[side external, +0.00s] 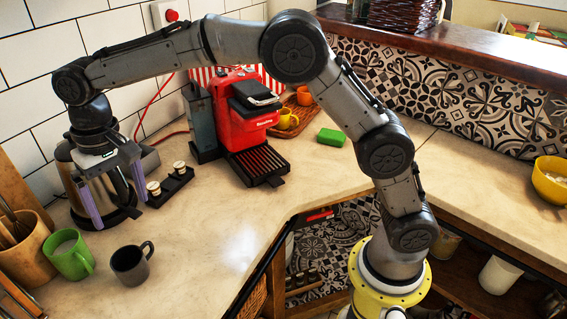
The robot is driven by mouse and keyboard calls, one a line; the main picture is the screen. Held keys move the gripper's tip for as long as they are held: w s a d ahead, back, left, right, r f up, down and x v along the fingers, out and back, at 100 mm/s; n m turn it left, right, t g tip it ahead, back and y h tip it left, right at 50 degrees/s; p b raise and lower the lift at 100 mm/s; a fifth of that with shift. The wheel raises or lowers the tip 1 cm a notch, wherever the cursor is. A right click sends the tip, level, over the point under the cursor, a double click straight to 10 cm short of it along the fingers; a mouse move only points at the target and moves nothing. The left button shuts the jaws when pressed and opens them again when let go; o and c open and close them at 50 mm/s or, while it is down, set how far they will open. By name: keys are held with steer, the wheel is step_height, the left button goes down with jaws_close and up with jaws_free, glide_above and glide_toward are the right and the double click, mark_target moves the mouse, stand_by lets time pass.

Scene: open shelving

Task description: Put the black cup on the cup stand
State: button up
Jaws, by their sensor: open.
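The black cup (131,264) stands upright on the counter at the lower left, its handle toward the upper right. My gripper (117,200) is open, its two purple-grey fingers pointing down in front of the silver kettle (66,160). It is behind and above the black cup, apart from it, with nothing seen between the fingers. A black slatted tray (259,163) sits at the foot of the red coffee machine (242,112) and is bare. No separate cup stand is clear; I cannot tell whether this tray is it.
A green mug (68,256) stands just left of the black cup, beside a wooden utensil pot (22,250). A black holder with two knobs (170,188) lies right of my gripper. A wicker tray (302,118) with orange cups and a green sponge (332,137) are farther back.

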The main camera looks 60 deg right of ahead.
steer(key=s+d+r+t, duration=0.1)
steer(key=s+d+r, duration=0.3)
steer(key=s+d, duration=0.25)
steer(key=s+d+r+t, duration=0.2)
steer(key=s+d+r, duration=0.35)
steer(key=d, duration=0.25)
steer(key=s+d+f, duration=0.1)
steer(key=s+d, duration=0.1)
steer(key=s, duration=0.3)
steer(key=s+d+f+n+t, duration=0.1)
steer(key=s+d, duration=0.2)
steer(key=s, duration=0.2)
steer(key=shift+s+d, duration=0.15)
steer(key=shift+d, duration=0.1)
steer(key=shift+n+t+h, duration=0.3)
steer(key=shift+t, duration=0.3)
steer(key=s+f, duration=0.1)
steer(key=s, duration=0.1)
steer(key=s+d+f, duration=0.1)
steer(key=s, duration=0.1)
steer(key=s+d+f, duration=0.1)
steer(key=s+f, duration=0.1)
steer(key=s, duration=0.1)
steer(key=shift+s+d, duration=0.1)
steer(key=shift+d, duration=0.15)
steer(key=shift+c, duration=0.6)
steer(key=shift+s+f, duration=0.15)
steer(key=shift+c, duration=1.2)
steer(key=c, duration=0.9)
